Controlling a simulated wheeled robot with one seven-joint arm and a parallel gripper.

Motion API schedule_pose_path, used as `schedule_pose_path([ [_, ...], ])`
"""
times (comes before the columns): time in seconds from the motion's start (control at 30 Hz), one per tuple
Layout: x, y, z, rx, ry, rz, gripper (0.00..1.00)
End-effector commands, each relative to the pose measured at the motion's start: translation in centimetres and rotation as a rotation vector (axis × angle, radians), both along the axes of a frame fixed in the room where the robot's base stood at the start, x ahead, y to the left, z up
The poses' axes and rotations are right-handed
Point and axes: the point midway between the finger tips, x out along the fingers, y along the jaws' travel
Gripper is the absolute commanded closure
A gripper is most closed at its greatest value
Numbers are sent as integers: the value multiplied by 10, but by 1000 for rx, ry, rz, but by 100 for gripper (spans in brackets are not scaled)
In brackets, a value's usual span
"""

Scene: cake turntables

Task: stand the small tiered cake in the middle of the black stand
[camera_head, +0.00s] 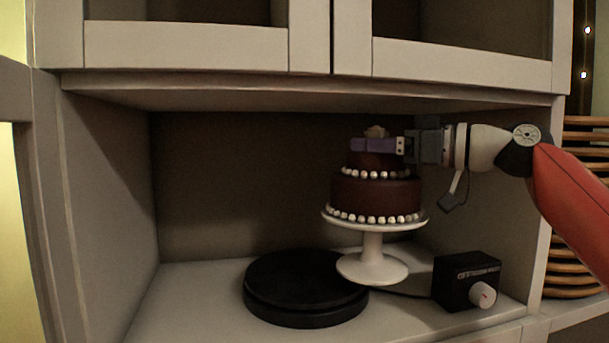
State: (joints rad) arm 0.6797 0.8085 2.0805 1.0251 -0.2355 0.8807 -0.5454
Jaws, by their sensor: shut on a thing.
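The small tiered cake (376,193) is dark brown, with two tiers and rows of white beads around their bases. It sits upright on a white pedestal plate (372,268). My gripper (374,145) comes in from the right, with its purple finger across the top tier, and is shut on the cake. The finger hides part of the top tier. The black stand (305,283) is a low round turntable on the shelf, to the left of the pedestal foot. The foot slightly overlaps its right edge in the picture; I cannot tell whether they touch.
A black control box (466,282) with a pale knob stands at right, with a cable running left. Cabinet doors (190,45) and the shelf above limit the height. Wooden rings (572,275) are stacked outside at far right. The shelf is bare left of the black stand.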

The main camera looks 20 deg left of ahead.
Motion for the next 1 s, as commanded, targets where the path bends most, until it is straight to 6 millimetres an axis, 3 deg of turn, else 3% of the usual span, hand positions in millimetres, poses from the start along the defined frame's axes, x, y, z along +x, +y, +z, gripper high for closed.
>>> schedule_pose_path([
  [0.3,16,76,4,3,0,5,100],
  [0.5,25,110,4,4,0,2,100],
  [0.87,30,130,3,4,-1,0,100],
  [1.0,32,129,-9,3,1,-2,100],
])
